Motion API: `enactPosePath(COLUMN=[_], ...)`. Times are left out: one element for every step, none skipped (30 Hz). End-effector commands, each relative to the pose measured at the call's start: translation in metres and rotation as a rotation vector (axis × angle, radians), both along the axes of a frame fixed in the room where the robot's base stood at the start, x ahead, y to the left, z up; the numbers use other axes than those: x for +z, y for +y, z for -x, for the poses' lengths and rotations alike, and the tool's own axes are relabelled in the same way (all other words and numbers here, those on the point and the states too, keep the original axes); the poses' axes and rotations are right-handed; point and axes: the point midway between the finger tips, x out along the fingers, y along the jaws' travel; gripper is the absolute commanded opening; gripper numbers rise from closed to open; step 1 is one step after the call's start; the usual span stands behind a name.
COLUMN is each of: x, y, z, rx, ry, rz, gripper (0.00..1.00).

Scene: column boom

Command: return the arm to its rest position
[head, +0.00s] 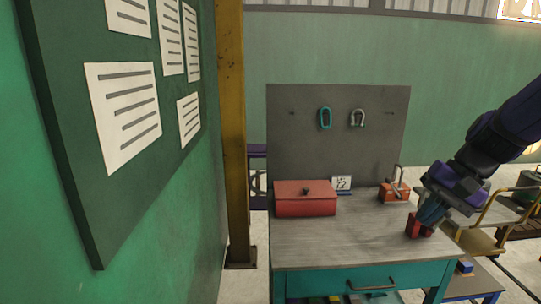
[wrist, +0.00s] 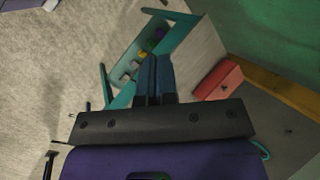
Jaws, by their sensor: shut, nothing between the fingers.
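My arm comes in from the right in the head view, dark and purple. My gripper (head: 430,214) points down over the right end of the workbench (head: 335,242). In the wrist view my gripper (wrist: 154,60) has its two dark blue fingers together, with nothing between them. A small red object (head: 414,226) shows right by the fingertips in the head view. I cannot tell whether they touch it.
A red toolbox (head: 305,198) and a number card (head: 341,184) stand on the bench. An orange-red object (head: 394,192) with a handle stands at the back right. Two shackles (head: 325,118) hang on the grey backboard (head: 290,140). A yellow post (head: 232,130) stands left.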

Motion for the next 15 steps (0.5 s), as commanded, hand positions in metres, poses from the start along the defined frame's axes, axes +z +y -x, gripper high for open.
enactPosePath(x=[0.009, 0.013, 0.019, 0.022, 0.026, 0.031, 0.035, 0.038, 0.043, 0.047, 0.050, 0.054, 0.057, 0.060, 0.064], y=[0.004, 0.005, 0.007, 0.008, 0.008, 0.009, 0.009, 0.010, 0.010, 0.010, 0.010, 0.010, 0.009, 0.009, 0.008], z=[0.010, 0.016, 0.024, 0.030, 0.035, 0.043, 0.049, 0.054, 0.062, 0.067, 0.073, 0.080, 0.085, 0.091, 0.098], rx=[0.033, 0.049, 0.072, 0.088, 0.103, 0.123, 0.138, 0.152, 0.171, 0.185, 0.198, 0.216, 0.227, 0.240, 0.255], ry=[-0.032, -0.047, -0.069, -0.085, -0.102, -0.124, -0.142, -0.160, -0.187, -0.205, -0.223, -0.249, -0.270, -0.291, -0.318], rz=[0.045, 0.071, 0.106, 0.130, 0.155, 0.188, 0.213, 0.238, 0.270, 0.293, 0.317, 0.348, 0.371, 0.392, 0.422], gripper=[0.00, 0.00, 0.00, 0.00, 0.00, 0.00, 0.00, 0.00, 0.00, 0.00, 0.00, 0.00, 0.00, 0.00, 0.00])
